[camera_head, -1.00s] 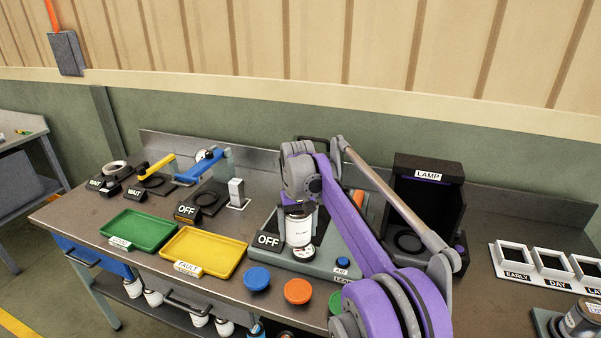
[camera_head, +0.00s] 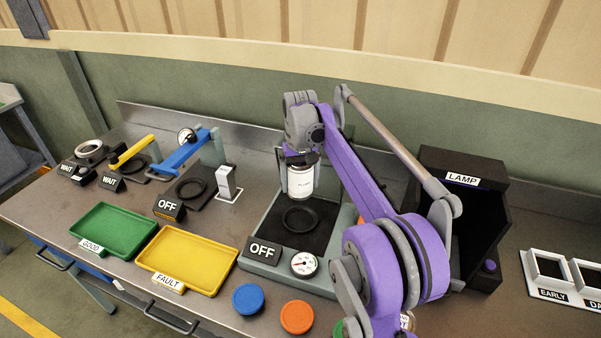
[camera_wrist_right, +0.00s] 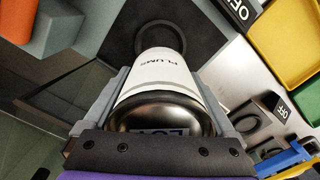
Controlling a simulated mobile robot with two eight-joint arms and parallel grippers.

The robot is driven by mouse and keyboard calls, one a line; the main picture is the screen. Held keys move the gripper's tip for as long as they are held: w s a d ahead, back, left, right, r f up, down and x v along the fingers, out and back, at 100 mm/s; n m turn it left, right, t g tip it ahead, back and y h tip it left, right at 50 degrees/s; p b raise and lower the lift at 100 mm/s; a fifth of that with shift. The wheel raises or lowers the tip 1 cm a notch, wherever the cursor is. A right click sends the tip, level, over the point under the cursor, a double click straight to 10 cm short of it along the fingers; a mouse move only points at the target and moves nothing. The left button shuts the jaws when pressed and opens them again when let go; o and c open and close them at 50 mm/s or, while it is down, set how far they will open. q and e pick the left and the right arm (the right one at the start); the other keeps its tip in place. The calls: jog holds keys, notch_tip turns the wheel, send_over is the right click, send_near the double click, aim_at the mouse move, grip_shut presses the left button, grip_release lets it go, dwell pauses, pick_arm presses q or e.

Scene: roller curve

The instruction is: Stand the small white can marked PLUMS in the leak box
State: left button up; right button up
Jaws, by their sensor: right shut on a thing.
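The small white can (camera_head: 300,182) marked PLUMS is in my right gripper (camera_head: 299,165) and looks upright in the head view. It hangs over the back part of the leak box (camera_head: 262,271), behind and a little above the black ring (camera_head: 299,218) on the dark floor. In the right wrist view the can (camera_wrist_right: 166,76) sits between both fingers of the gripper (camera_wrist_right: 158,104). Its dark metal end (camera_wrist_right: 160,112) faces the camera, and its far end covers part of the ring (camera_wrist_right: 151,35). My left gripper is not in view.
An OFF sign (camera_head: 263,250) and a gauge (camera_head: 304,264) stand at the box front. Green (camera_head: 88,248) and yellow (camera_head: 150,259) trays lie left. Blue (camera_head: 248,299) and orange (camera_head: 297,317) buttons sit in front. A black LAMP box (camera_head: 462,166) stands right, partly behind my arm.

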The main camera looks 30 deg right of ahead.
jog(key=shift+s+a+f+b, duration=0.1)
jog(key=shift+s+f+b, duration=0.25)
jog(key=shift+f, duration=0.4)
notch_tip(320, 180, down, 6)
jog(key=b, duration=0.2)
jog(key=shift+w+r+b, duration=0.1)
jog(key=shift+r+b, duration=0.05)
jog(key=shift+b, duration=0.15)
jog(key=shift+f+b, duration=0.8)
jog(key=shift+f, duration=1.15)
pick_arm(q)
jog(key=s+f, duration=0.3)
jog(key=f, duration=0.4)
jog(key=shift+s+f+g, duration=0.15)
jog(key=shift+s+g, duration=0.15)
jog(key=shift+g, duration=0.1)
pick_arm(e)
jog(key=shift+f, duration=0.3)
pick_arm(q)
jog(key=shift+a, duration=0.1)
pick_arm(e)
jog(key=o, duration=1.5)
jog(key=shift+o, duration=0.2)
